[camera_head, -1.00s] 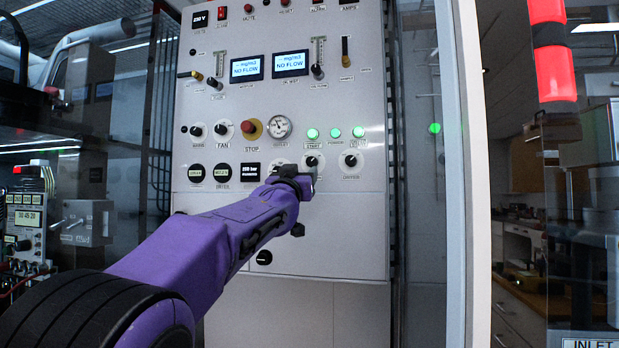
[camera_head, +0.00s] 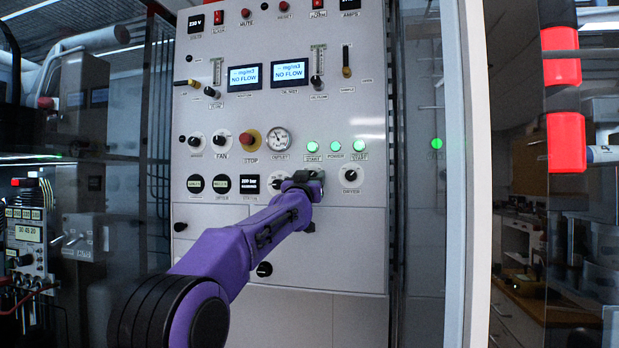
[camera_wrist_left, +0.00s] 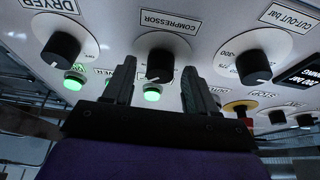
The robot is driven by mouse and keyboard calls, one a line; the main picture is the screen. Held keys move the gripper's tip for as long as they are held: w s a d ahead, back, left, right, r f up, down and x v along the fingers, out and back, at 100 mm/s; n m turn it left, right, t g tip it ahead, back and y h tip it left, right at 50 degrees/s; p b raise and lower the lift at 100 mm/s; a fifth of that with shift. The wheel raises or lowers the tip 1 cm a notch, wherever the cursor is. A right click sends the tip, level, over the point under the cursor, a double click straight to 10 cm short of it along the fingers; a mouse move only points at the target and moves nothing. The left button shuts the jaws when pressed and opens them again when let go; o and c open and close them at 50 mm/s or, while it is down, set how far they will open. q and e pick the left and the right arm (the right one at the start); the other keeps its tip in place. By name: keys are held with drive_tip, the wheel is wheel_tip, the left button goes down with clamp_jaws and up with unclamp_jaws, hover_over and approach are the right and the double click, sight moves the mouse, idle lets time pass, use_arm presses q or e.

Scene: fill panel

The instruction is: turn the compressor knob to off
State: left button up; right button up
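The left wrist view, which is upside down, shows the knob (camera_wrist_left: 160,66) in the middle. My left gripper (camera_wrist_left: 158,68) is open, with one dark finger on each side of the knob and a visible gap to each. I cannot tell how deep the knob sits between the fingertips. In the head view my left gripper (camera_head: 306,182) is at the panel and mostly hides the knob. My right gripper is not in view.
The dryer knob (camera_head: 348,183) is just right of my gripper. The cut-out knob (camera_wrist_left: 253,67) is on the other side. Green lamps (camera_head: 335,146), a red stop button (camera_head: 248,140) and a gauge (camera_head: 278,139) are above. The lower panel (camera_head: 340,240) is mostly bare.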

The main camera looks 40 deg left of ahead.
use_arm(q)
drive_tip(key=c, duration=0.9)
drive_tip(key=shift+w+d+r+n+p, duration=0.1)
drive_tip(key=shift+r+n+p, duration=0.05)
drive_tip(key=shift+n+p, duration=0.55)
drive_tip(key=n+g+y+p, duration=0.1)
drive_tip(key=n+g+p, duration=0.1)
drive_tip(key=n+p, duration=0.3)
drive_tip(key=n+g+y+p, duration=0.1)
drive_tip(key=n+g+p, duration=0.1)
drive_tip(key=n+p, duration=0.3)
drive_tip(key=n+g+y+p, duration=0.2)
drive_tip(key=n+p, duration=0.3)
drive_tip(key=n, duration=0.1)
drive_tip(key=shift+d+r+g+p, duration=0.15)
drive_tip(key=shift+r+g+p, duration=0.15)
drive_tip(key=shift+p, duration=0.1)
drive_tip(key=n+g+p, duration=0.1)
drive_tip(key=n+p, duration=0.1)
drive_tip(key=n, duration=0.1)
drive_tip(key=shift+f, duration=0.1)
drive_tip(key=shift+n+g+h+p, duration=0.35)
drive_tip(key=shift+n+p, duration=0.3)
drive_tip(key=shift+n, duration=0.25)
drive_tip(key=shift+f, duration=0.1)
